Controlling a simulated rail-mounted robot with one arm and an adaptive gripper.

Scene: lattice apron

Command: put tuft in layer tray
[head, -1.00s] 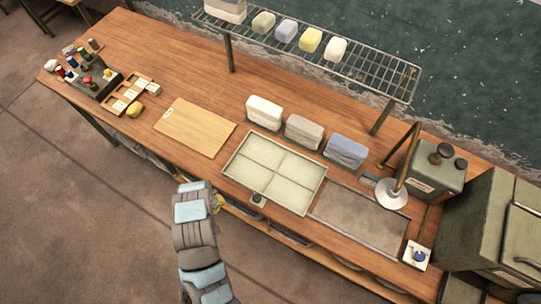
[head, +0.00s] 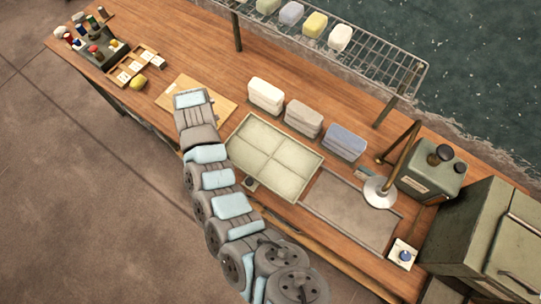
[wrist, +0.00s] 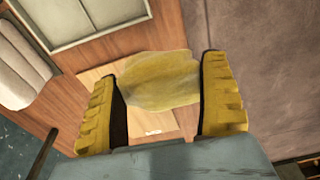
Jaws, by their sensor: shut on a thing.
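My gripper (wrist: 160,100) has its two yellow fingers shut on a pale yellow, fluffy, see-through tuft (wrist: 160,80) in the wrist view. The tuft spans between the fingers and bulges out past them.
White, grey and blue folded stacks (head: 305,118) stand behind the tray. A lamp (head: 379,190) and green canister (head: 432,177) are to the right. A wire rack (head: 370,55) runs along the back. A yellow lump (head: 138,82) and small boxes (head: 130,66) lie left.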

